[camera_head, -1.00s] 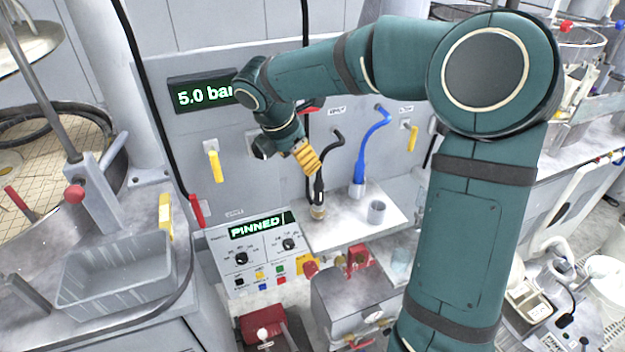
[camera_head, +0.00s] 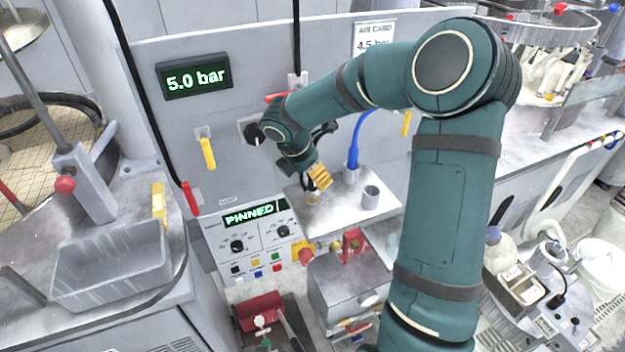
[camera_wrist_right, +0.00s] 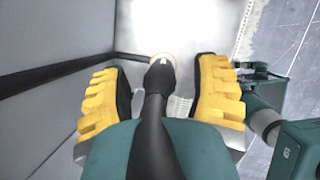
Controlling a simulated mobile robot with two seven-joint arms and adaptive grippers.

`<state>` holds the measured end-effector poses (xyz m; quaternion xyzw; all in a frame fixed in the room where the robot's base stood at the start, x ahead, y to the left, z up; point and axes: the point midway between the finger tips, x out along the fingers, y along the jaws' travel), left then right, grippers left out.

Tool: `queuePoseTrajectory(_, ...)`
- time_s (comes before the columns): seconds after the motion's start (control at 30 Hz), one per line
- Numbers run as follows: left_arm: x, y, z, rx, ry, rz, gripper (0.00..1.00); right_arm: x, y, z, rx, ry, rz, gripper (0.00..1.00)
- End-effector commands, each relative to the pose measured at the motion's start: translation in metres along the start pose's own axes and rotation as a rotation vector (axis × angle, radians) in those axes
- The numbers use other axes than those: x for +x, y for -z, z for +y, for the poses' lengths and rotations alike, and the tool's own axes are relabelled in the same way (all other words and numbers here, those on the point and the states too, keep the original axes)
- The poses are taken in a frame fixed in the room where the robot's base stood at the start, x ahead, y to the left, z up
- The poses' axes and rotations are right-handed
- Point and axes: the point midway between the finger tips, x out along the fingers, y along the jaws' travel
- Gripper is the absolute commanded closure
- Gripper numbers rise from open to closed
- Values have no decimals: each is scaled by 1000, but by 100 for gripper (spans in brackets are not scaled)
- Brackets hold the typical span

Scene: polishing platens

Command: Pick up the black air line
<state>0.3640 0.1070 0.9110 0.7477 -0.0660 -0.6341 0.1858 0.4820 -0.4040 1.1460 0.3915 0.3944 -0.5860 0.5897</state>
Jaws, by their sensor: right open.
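The black air line (camera_wrist_right: 153,135) runs up the middle of the right wrist view and ends in a black connector with a pale ring. My right gripper (camera_wrist_right: 162,92) is open, its yellow ribbed fingers on either side of the line with gaps. In the head view my right gripper (camera_head: 319,178) is at the line's lower end, just above the small shelf (camera_head: 335,225). It hides most of the line there; only the brass-coloured end (camera_head: 312,198) shows clearly below it. My left gripper is not in view.
A blue air line (camera_head: 355,145) stands upright close to the right, beside a small grey cup (camera_head: 371,197). A control box reading PINNED (camera_head: 250,235) is at the left. A yellow lever (camera_head: 207,152) and a 5.0 bar display (camera_head: 194,77) are on the wall.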

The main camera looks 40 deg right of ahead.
Motion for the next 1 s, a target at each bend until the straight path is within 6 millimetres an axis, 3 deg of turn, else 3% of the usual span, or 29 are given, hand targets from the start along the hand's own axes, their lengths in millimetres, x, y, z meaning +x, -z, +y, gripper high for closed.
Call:
queuePoseTrajectory(0.33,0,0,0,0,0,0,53,7,0,0,0,0,0,40)
queuePoseTrajectory(0.5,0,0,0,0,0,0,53,7,0,0,0,0,0,100)
queuePoseTrajectory(1.0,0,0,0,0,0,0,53,6,0,0,0,1,-1,100)
